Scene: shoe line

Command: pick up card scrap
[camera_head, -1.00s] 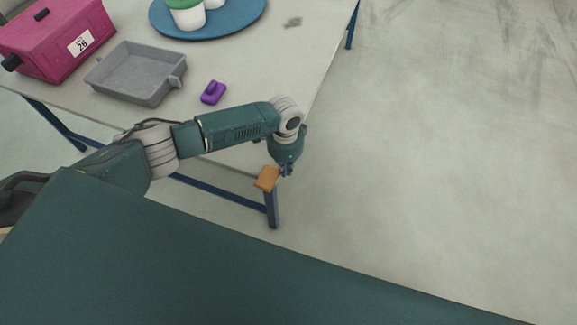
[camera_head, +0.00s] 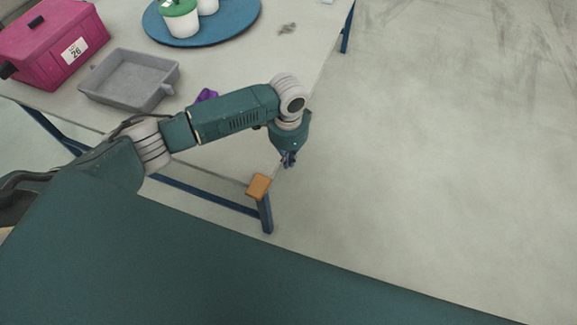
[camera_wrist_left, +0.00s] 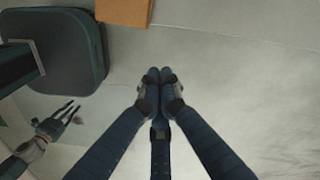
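An orange-brown block-like piece (camera_head: 258,186) sits at the near corner of the table; it may be the card scrap, but I cannot be sure. It also shows at the top edge of the left wrist view (camera_wrist_left: 124,10). My left gripper (camera_head: 289,160) points down just off the table edge, up and right of this piece and apart from it. In the left wrist view its fingertips (camera_wrist_left: 159,76) are together with nothing visible between them. My right gripper (camera_wrist_left: 70,111) shows small at lower left there, its fingers spread. A tiny brownish spot (camera_wrist_left: 79,120) lies beside them, too small to identify.
The table (camera_head: 232,72) holds a pink box (camera_head: 40,40), a grey tray (camera_head: 112,98), a blue round mat (camera_head: 208,36) with white pots, and a purple item (camera_head: 206,96) partly behind my left arm. A dark grey patch (camera_head: 287,29) is farther back. Open floor lies right.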

